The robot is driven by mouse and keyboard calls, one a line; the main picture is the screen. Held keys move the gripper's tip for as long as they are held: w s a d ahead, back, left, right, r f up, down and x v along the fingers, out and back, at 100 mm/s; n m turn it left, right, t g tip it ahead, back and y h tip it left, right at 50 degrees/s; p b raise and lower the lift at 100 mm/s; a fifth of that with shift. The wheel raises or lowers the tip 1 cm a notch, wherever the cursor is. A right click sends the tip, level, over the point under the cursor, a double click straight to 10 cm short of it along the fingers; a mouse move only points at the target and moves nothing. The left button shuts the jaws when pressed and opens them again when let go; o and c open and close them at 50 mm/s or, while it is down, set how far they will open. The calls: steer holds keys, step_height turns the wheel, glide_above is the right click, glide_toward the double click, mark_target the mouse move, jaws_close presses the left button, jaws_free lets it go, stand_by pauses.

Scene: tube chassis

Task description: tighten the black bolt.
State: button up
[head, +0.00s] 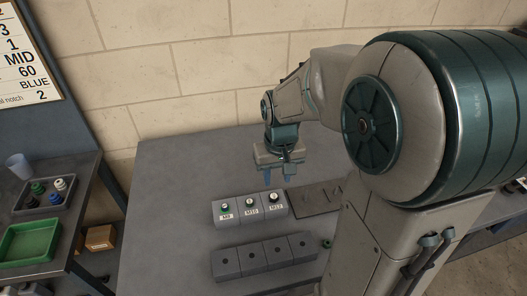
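My gripper (278,177) hangs over the back middle of the grey table, behind the row of labelled blocks. Its two blue fingers point down and stand apart, with nothing seen between them. No black bolt can be made out for certain. A small piece with a dark collar (274,199) stands in the right-hand labelled block, which seems to read M12. A small black piece (55,198) also sits in the dark tray on the left bench. My arm covers much of the table's right side.
The labelled block row (227,220) also holds pieces with green and white collars. A row of grey blocks with holes (252,260) lies in front. A flat dark plate (315,199) lies to the right. A green tray (30,243) and a cup (19,166) stand on the left bench.

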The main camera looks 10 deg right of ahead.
mark_target(274, 196)
steer(key=w+f, duration=0.2)
steer(key=f, duration=0.1)
steer(key=shift+w+g, duration=0.15)
steer(key=shift+g, duration=0.15)
step_height(274, 196, down, 7)
steer(key=b, duration=0.5)
steer(key=n, duration=0.6)
steer(key=shift+r, duration=0.1)
steer(key=n, duration=0.6)
steer(key=shift+p, duration=0.35)
steer(key=n+p, duration=0.1)
steer(key=n, duration=0.2)
steer(key=shift+r, duration=0.1)
steer(key=n+p, duration=0.1)
steer(key=n, duration=0.2)
steer(key=shift+r+n+p, duration=0.1)
steer(key=shift+n+p, duration=0.55)
steer(key=shift+n, duration=0.25)
steer(key=n+p, duration=0.2)
steer(key=n, duration=0.1)
steer(key=shift+n, duration=0.3)
steer(key=shift+f+n, duration=0.2)
steer(key=shift+n, duration=0.1)
jaws_close()
steer(key=m+b, duration=0.1)
steer(key=m, duration=0.2)
steer(key=shift+f, duration=0.15)
steer(key=shift+m, duration=1.1)
